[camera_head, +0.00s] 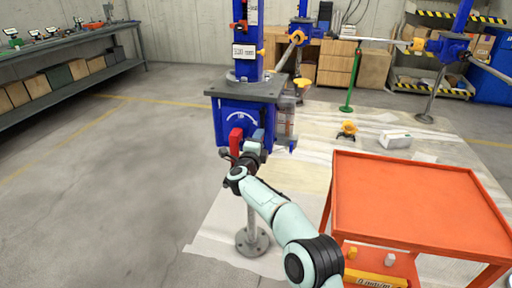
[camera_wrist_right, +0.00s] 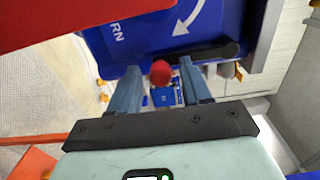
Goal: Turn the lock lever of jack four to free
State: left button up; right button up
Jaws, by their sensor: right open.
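The nearest blue jack (camera_head: 232,124) has a box with a white curved arrow and a dark top plate, on a post with a round foot. A name plate (camera_head: 244,52) on its column is too small to read surely. A red part (camera_head: 236,139) hangs at the front of the box, and it looms at the upper left in the wrist view (camera_wrist_right: 60,20). My right gripper (camera_head: 248,148) is open just below the box. In the wrist view a red ball knob (camera_wrist_right: 160,73) shows between its fingers, with no clear contact. A dark bar (camera_wrist_right: 222,53) lies beside it. My left gripper is out of view.
An orange cart (camera_head: 415,200) stands close on the right, with items on its lower shelf. A yellow handwheel (camera_head: 347,129) and a white box (camera_head: 395,139) lie behind it. Another blue jack (camera_head: 450,46) stands at the back right. The floor on the left is clear.

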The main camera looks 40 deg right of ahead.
pick_arm(q)
jog(key=w+r, duration=0.1)
jog(key=w+r+t+p, duration=0.1)
jog(key=shift+w+d+r, duration=0.2)
jog(key=shift+w, duration=0.15)
pick_arm(e)
jog(key=v, duration=1.3)
jog(key=shift+a, duration=0.2)
